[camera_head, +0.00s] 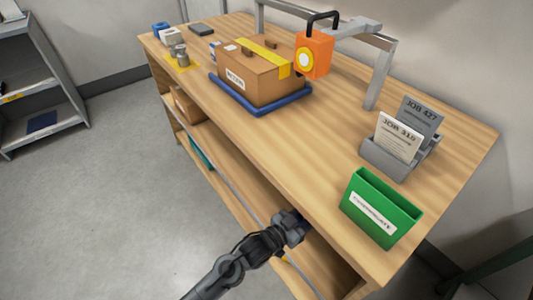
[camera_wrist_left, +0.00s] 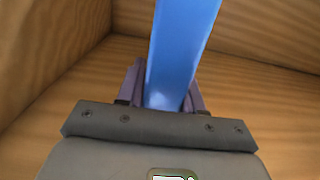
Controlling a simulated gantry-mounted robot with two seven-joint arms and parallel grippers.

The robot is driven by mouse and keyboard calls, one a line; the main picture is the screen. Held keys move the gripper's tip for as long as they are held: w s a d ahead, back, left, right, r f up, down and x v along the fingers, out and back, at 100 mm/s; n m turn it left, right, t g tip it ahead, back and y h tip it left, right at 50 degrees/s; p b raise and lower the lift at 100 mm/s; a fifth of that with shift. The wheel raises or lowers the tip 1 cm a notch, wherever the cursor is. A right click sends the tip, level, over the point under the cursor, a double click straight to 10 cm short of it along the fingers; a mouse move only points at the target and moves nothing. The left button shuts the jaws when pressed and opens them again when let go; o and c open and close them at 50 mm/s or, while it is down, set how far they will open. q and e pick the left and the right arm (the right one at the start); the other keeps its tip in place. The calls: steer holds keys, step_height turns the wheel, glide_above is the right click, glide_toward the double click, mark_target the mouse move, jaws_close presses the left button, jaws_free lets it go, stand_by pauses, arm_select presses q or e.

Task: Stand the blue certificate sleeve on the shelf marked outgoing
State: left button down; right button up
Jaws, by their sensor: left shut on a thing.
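The blue certificate sleeve (camera_wrist_left: 184,45) stands between the two fingers of my left gripper (camera_wrist_left: 166,92) in the left wrist view. The gripper is shut on it, with wooden boards behind and to the left. In the head view my left gripper (camera_head: 300,222) is at the front edge of the wooden table, partly under the top, and the sleeve is hidden there. No shelf mark reading outgoing can be made out. My right gripper is not in view.
A green holder (camera_head: 380,207) and a grey card rack (camera_head: 386,160) stand at the table's near right. A lower wooden shelf (camera_head: 225,150) runs under the table top (camera_head: 320,150). A grey shelf unit (camera_head: 72,90) stands far left.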

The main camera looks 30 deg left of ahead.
arm_select(q)
steer(key=w+a+f+b, duration=0.7)
steer(key=a+f+b, duration=0.1)
steer(key=f, duration=0.3)
steer(key=shift+w+a+b, duration=0.2)
steer(key=shift+a+b, duration=0.15)
steer(key=shift+b, duration=0.35)
steer(key=shift+f, duration=0.15)
steer(key=c, duration=0.7)
jaws_free()
steer(key=shift+c, duration=0.2)
